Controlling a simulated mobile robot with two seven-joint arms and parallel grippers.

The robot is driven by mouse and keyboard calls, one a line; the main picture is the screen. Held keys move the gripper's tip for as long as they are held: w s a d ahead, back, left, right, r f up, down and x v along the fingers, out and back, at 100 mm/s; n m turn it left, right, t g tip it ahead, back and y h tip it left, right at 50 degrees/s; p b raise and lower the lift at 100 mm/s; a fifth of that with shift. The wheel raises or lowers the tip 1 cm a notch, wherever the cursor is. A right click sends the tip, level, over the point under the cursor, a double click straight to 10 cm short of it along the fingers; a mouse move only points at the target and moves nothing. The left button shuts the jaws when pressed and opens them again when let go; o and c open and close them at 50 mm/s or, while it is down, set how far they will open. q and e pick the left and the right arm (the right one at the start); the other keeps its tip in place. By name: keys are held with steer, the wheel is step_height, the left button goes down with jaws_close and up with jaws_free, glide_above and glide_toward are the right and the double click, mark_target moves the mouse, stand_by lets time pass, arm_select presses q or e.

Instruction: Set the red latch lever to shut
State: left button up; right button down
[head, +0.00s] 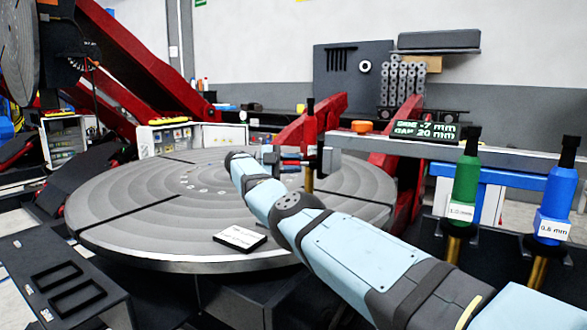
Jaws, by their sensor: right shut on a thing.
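My right arm reaches in from the lower right, and its gripper (291,160) is at the left end of the grey boom (400,147), over the round table. Its fingers look shut on the body of a red torch (309,128), which stands upright with a black top and a brass tip below. A grey holder (326,160) is right beside the torch. I cannot make out the red latch lever apart from the other small red parts there, nor its setting. My left gripper is not in view.
The grey round table (130,210) fills the middle and bears a small label plate (240,238). A green torch (465,185) and a blue torch (556,200) stand at the right. A display (424,131) reads side -7 mm, gap 20 mm. A slotted dark box (35,250) is at the lower left.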

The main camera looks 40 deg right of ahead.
stand_by(0.3)
steer(key=c, duration=1)
jaws_free()
steer(key=shift+s+d, duration=0.1)
steer(key=shift+d, duration=0.05)
steer(key=shift+o, duration=0.2)
